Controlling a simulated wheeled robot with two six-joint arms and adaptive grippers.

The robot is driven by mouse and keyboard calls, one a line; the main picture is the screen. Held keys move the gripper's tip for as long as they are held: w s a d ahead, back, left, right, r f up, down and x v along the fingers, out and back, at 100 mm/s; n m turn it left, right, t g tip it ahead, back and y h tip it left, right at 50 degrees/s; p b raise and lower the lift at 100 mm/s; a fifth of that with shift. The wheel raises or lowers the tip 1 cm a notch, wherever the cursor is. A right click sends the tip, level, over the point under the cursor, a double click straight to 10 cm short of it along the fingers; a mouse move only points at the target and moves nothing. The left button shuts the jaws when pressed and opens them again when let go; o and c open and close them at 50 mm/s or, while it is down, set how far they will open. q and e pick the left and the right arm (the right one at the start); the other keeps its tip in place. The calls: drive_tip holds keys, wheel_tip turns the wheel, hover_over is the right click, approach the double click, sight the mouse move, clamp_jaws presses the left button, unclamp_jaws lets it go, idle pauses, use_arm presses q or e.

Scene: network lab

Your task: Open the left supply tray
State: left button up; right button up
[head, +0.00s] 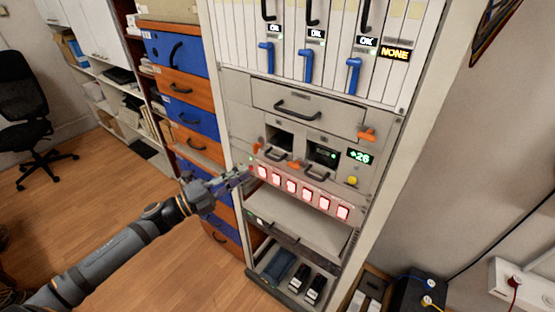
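The grey rack cabinet (232,88) has two small bays side by side in its middle. The left supply tray (281,138) has a dark opening and a dark handle (274,153) low on its front. An orange latch (257,147) sits at its left. The right bay (322,156) has its own handle and an orange latch (294,164) at its left. My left gripper (244,174) is in front of the rack's left edge, below and left of the left tray, beside the row of red-lit switches. Its fingers are too small to tell open from shut. My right gripper is out of view.
A wide drawer (308,104) with a handle is above the bays. Red-lit switches (291,188) run below, above an open shelf (300,218). A blue and orange drawer stack (187,87) stands left. Wooden floor (110,190) is free at left.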

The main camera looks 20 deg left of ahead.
sight(271, 157)
use_arm(q)
drive_tip(key=p+x, duration=0.1)
drive_tip(key=x, duration=0.2)
drive_tip(key=p+x, duration=0.1)
drive_tip(key=x, duration=0.2)
drive_tip(key=p+x, duration=0.1)
drive_tip(key=x, duration=0.2)
drive_tip(key=shift+w+a+r, duration=0.1)
drive_tip(key=shift+w+r, duration=0.1)
drive_tip(key=shift+r, duration=0.1)
drive_tip(key=shift+w+d+f, duration=0.15)
drive_tip(key=shift+w+d, duration=0.25)
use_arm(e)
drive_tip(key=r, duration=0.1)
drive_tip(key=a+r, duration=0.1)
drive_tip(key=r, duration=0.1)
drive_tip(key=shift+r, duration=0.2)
use_arm(q)
drive_tip(key=shift+c, duration=0.3)
clamp_jaws()
